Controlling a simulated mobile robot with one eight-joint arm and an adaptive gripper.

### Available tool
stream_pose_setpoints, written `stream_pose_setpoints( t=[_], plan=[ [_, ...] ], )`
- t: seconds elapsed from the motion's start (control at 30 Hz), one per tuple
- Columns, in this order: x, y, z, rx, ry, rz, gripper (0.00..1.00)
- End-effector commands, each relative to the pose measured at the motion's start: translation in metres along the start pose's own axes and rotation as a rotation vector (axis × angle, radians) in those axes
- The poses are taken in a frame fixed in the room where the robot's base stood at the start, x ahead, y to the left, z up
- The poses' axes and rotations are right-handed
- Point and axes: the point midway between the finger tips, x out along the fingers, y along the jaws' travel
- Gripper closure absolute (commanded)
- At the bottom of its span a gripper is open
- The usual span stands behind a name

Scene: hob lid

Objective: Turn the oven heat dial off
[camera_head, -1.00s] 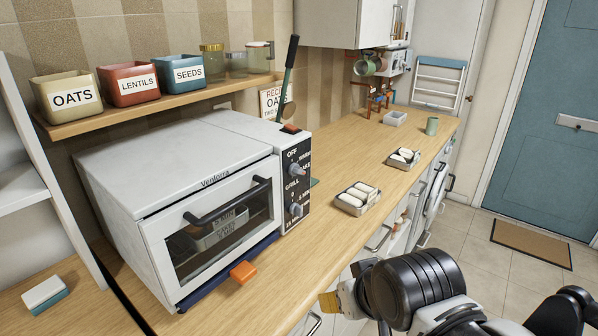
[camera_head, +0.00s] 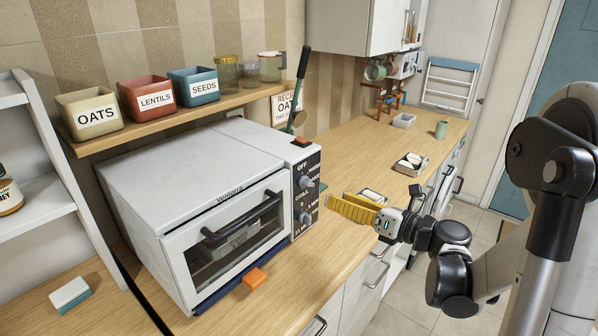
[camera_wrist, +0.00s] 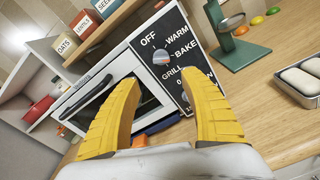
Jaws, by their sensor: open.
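The oven (camera_head: 200,185) is a white countertop unit with a black control panel (camera_head: 301,200) on its right side. The heat dial (camera_head: 306,182) is the upper grey knob, beside the words OFF, WARM, BAKE and GRILL; it also shows in the wrist view (camera_wrist: 162,57). Its exact setting is too small to tell. A second knob (camera_head: 305,217) sits below it; in the wrist view the right finger partly covers that area. My gripper (camera_head: 337,201) has yellow fingers, open and empty, right of the panel and apart from it. In the wrist view the heat dial appears between the fingers.
An orange block (camera_head: 254,278) lies in front of the oven. A green stand (camera_wrist: 238,45) and a tray of white rolls (camera_wrist: 300,80) are right of the panel. A shelf (camera_head: 180,117) with bins hangs above the oven. The counter further right (camera_head: 370,140) is mostly clear.

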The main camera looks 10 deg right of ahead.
Motion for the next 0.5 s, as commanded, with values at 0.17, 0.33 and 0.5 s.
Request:
stream_pose_setpoints(
  t=[0.17, 0.33, 0.5],
  plan=[
    [-0.001, -0.007, 0.008, 0.109, -0.055, 0.018, 0.48],
    [0.025, -0.006, 0.008, 0.11, -0.054, 0.02, 0.48],
    [0.061, -0.006, 0.009, 0.109, -0.053, 0.02, 0.48]
  ],
)
